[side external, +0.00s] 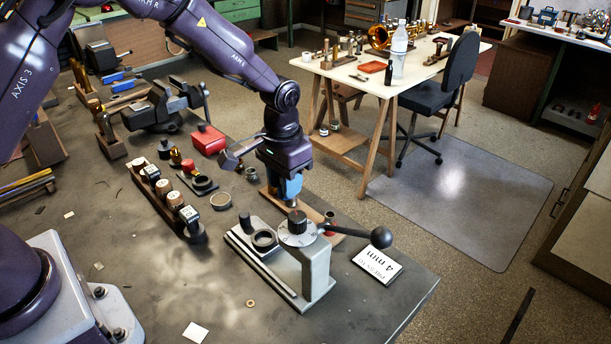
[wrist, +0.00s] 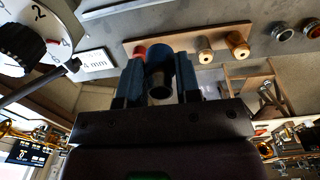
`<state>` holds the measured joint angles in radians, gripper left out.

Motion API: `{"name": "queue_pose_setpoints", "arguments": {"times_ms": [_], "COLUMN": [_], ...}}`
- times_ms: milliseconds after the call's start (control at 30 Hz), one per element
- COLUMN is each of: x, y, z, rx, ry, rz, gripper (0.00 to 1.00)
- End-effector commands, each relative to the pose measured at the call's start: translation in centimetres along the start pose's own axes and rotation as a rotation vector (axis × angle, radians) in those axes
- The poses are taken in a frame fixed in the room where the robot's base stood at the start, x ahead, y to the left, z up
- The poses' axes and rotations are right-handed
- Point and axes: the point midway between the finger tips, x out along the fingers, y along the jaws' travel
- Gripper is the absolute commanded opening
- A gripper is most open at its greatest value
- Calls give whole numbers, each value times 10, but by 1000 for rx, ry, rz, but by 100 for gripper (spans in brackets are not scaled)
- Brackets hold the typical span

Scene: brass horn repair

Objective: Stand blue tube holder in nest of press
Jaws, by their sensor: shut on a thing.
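My gripper (side external: 291,191) is shut on the blue tube holder (wrist: 157,58); in the wrist view it sits between the two fingers (wrist: 160,82), a dark round end facing the camera. In the side view, blue shows at the fingertips, but I cannot tell holder from fingers there. The grey press (side external: 316,270) stands on the bench in front of the gripper, with a dial on top and a black-knobbed lever. Its nest, a dark ring (side external: 264,239), is on the base left of the press column, lower left of the gripper in the picture. The nest looks empty.
A wooden strip (wrist: 190,40) with a red piece and brass parts lies behind the press. A "4 mm" card (side external: 377,265) lies right of the press. A rack of stamped blocks (side external: 165,200), loose rings and a red box (side external: 208,139) stand to the left.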

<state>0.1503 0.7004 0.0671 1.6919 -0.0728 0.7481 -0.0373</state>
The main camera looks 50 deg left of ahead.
Motion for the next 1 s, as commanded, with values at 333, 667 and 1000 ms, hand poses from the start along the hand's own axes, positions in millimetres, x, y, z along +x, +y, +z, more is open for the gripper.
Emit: {"name": "queue_pose_setpoints", "arguments": {"times_ms": [333, 667, 1000], "x": [16, 16, 36], "y": [-4, -4, -5], "z": [60, 57, 58], "rx": [-6, -8, -8], "ry": [-16, -2, -5], "rz": [-7, -6, -7], "gripper": [6, 6, 6]}}
